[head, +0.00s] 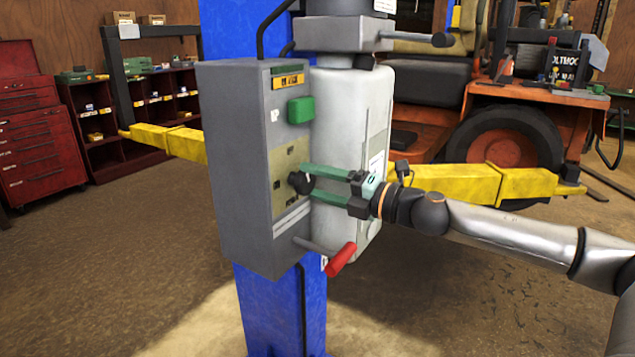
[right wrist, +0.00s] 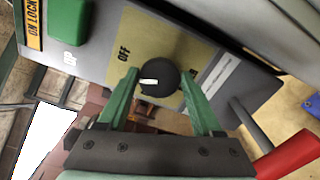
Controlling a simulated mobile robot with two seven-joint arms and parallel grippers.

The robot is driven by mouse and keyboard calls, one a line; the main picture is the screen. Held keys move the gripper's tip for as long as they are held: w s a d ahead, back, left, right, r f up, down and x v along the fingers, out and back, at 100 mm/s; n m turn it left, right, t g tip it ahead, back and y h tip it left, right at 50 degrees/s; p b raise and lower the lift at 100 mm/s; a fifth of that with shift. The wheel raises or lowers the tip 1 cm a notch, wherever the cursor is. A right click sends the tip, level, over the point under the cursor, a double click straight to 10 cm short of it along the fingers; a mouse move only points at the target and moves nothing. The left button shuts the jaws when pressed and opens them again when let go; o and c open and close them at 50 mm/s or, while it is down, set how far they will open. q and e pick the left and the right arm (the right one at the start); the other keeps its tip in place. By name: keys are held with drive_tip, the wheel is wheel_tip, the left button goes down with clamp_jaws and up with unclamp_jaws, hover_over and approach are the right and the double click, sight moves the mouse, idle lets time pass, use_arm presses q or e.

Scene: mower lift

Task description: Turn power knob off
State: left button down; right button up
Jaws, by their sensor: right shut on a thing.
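The power knob (head: 299,182) is black and round, on a yellowish plate (head: 284,157) on the front of the grey control box (head: 233,160). In the right wrist view the knob (right wrist: 158,78) has a white mark pointing sideways, and the word OFF is printed on the plate near it. My right gripper (head: 311,182) reaches in from the right, its green fingers on either side of the knob and shut on it. The fingertips also show in the right wrist view (right wrist: 160,80). My left gripper is in neither view.
A green block (head: 300,110) sits above the plate. A red-handled lever (head: 341,259) sticks out below. Behind are the white tank (head: 347,100), the blue post (head: 281,310) and yellow lift arms (head: 470,182). An orange mower (head: 520,110) stands at the back right.

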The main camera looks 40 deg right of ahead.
drive_tip(key=shift+d+m, duration=0.1)
drive_tip(key=shift+m, duration=1.8)
drive_tip(key=o, duration=1.4)
drive_tip(key=shift+f, duration=0.1)
